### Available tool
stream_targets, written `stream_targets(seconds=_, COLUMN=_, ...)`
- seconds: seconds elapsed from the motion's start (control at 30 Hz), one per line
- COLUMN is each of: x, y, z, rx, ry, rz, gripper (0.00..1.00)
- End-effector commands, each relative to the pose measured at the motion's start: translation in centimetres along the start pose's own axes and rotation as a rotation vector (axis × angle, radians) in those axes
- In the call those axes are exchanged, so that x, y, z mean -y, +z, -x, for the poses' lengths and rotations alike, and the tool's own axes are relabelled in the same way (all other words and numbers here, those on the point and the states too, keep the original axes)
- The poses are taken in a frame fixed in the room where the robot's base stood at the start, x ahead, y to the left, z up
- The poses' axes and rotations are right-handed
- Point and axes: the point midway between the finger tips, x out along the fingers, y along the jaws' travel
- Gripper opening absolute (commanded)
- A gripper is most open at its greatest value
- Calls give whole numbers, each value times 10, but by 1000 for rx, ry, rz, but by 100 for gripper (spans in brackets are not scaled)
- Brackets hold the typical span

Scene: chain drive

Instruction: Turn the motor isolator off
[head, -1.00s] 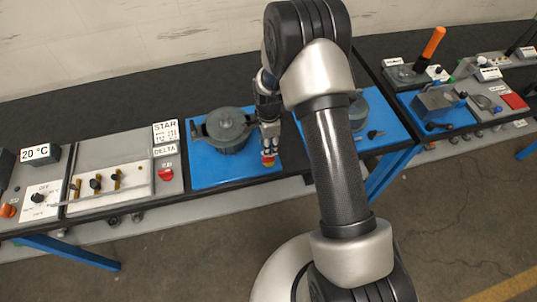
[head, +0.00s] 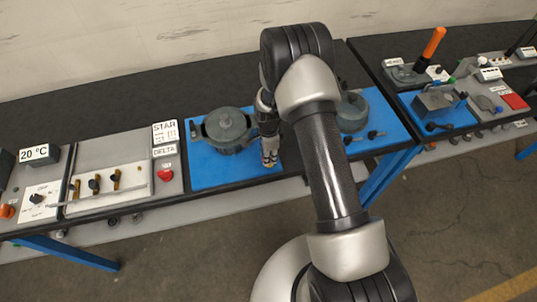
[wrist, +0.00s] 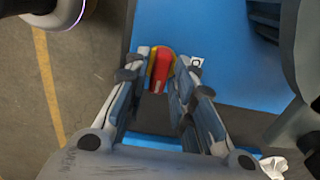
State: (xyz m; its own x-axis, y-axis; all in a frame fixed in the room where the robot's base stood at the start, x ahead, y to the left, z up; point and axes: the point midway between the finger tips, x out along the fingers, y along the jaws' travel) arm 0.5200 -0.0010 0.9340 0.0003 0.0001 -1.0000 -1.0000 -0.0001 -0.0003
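The motor isolator (wrist: 160,72) is a red handle on a round yellow collar at the edge of a blue plate. In the wrist view its red bar points up and down the picture. My gripper (wrist: 163,62) is over it, with one finger on each side of the red handle. The fingers look apart, with a small gap to the red bar; contact is not clear. In the head view my gripper (head: 269,163) hides most of the isolator, and only a little yellow shows at the fingertips.
A grey round housing (head: 228,130) stands on the blue plate (head: 205,178) just left of my gripper. Another grey housing (head: 352,112) is behind my arm to the right. A STAR/DELTA panel with a red knob (head: 165,174) is further left.

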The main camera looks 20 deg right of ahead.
Motion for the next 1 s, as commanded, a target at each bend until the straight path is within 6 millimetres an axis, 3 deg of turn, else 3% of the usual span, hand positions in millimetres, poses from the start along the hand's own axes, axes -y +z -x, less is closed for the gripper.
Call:
stream_targets(seconds=0.3, x=0, y=0, z=0, rx=0, ry=0, rz=0, gripper=0)
stream_targets(seconds=0.67, x=0, y=0, z=0, rx=0, ry=0, rz=19, gripper=0)
stream_targets(seconds=1.0, x=0, y=0, z=-2, rx=0, ry=0, rz=200, gripper=0)
